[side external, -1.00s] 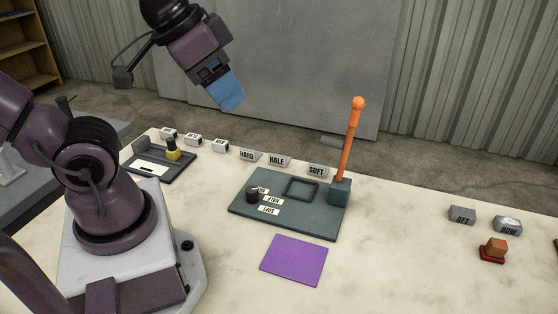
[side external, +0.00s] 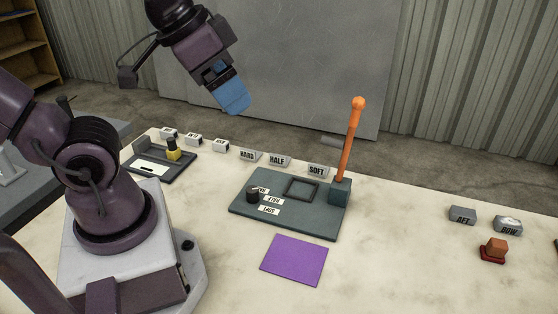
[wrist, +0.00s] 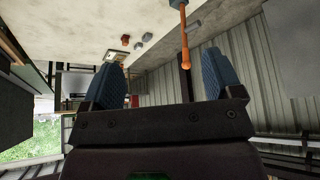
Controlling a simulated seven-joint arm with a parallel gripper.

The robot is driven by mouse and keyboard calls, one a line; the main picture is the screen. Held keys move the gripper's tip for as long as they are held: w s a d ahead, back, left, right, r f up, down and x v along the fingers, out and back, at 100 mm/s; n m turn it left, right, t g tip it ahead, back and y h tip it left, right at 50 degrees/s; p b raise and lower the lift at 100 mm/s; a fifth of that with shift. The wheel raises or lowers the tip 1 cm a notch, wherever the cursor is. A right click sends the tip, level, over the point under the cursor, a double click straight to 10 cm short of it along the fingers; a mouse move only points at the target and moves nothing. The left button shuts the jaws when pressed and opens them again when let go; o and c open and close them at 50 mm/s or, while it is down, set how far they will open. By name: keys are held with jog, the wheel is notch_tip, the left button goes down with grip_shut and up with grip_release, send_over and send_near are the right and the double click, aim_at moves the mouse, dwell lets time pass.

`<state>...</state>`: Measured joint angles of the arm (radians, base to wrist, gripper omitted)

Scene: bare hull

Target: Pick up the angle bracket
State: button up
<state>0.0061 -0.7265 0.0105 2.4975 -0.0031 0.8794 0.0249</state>
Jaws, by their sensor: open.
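I cannot make out an angle bracket in either view. My gripper (side external: 234,100) is high above the far side of the table in the side view, its blue fingers pointing down and to the right. In the wrist view the two blue fingers of my gripper (wrist: 168,80) stand wide apart with nothing between them. The gripper touches nothing.
A dark panel (side external: 240,207) with an upright orange lever (side external: 350,140) stands mid-table. A purple mat (side external: 294,260) lies in front. A tray with a yellow-black part (side external: 173,150) is at left. Labelled blocks (side external: 279,160) line the back. A red-brown button (side external: 494,249) is at right.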

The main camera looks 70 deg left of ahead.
jog(key=w+a+f+m, duration=0.2)
jog(key=w+f+m, duration=0.2)
jog(key=w+f, duration=0.35)
jog(key=m+y, duration=0.8)
jog(key=m, duration=0.6)
send_near(277, 156)
jog(key=r, duration=0.1)
jog(key=a+f+m+t, duration=0.1)
jog(key=m, duration=0.2)
jog(key=w+a+f+m+t+y, duration=0.1)
jog(key=m, duration=0.1)
jog(key=a+f+m+t, duration=0.1)
jog(key=m, duration=0.2)
jog(key=shift+w+a+f+m+t+y, duration=0.25)
jog(key=shift+w+m+t+y, duration=0.05)
jog(key=shift+w+t+y, duration=0.1)
notch_tip(277, 156, down, 3)
jog(key=shift+s+r, duration=0.1)
jog(key=shift+x, duration=1.45)
